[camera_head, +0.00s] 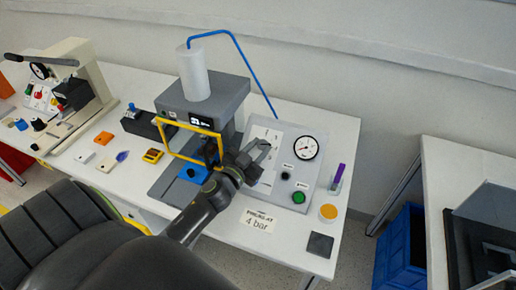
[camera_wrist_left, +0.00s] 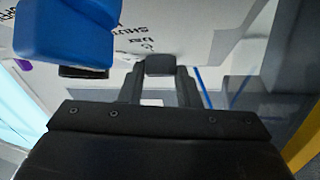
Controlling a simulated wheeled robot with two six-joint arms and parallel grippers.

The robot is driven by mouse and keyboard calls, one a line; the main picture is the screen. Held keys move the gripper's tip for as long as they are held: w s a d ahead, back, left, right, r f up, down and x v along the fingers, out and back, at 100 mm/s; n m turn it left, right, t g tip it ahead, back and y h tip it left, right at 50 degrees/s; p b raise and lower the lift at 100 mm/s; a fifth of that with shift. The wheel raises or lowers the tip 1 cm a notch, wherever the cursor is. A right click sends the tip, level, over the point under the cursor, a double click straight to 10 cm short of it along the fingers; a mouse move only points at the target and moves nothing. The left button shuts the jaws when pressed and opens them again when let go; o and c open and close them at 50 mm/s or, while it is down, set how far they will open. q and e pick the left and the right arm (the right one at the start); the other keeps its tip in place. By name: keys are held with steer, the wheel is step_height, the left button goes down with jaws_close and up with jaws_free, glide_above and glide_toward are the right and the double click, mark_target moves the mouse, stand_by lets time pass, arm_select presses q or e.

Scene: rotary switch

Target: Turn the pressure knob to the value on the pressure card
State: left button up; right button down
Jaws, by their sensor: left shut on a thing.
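The grey-white control panel (camera_head: 276,188) stands right of the press and carries a round white gauge (camera_head: 306,147), a small black knob (camera_head: 285,175) and a green button (camera_head: 298,197). The gauge reading is too small to tell. The pressure card (camera_head: 257,220) lies on the table in front and reads 4 bar. My left gripper (camera_head: 262,149) is at the panel's upper left. In the left wrist view its fingers (camera_wrist_left: 160,84) are shut on a dark grey knob (camera_wrist_left: 160,65) against the white panel face. The knob's pointer is not visible. My right gripper is out of view.
The press with a yellow frame (camera_head: 192,122) stands close left of my gripper. A blue part (camera_wrist_left: 65,35) is close by in the wrist view. An orange disc (camera_head: 328,212), a dark square (camera_head: 320,244) and a purple item (camera_head: 338,174) lie to the right.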

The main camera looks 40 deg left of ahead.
arm_select(q)
steer(key=o, duration=0.7)
steer(key=shift+w, duration=0.1)
steer(key=s+b, duration=1)
steer(key=s, duration=0.7)
steer(key=shift+s+f+b, duration=0.2)
steer(key=shift+f+b, duration=0.15)
steer(key=shift+b, duration=0.05)
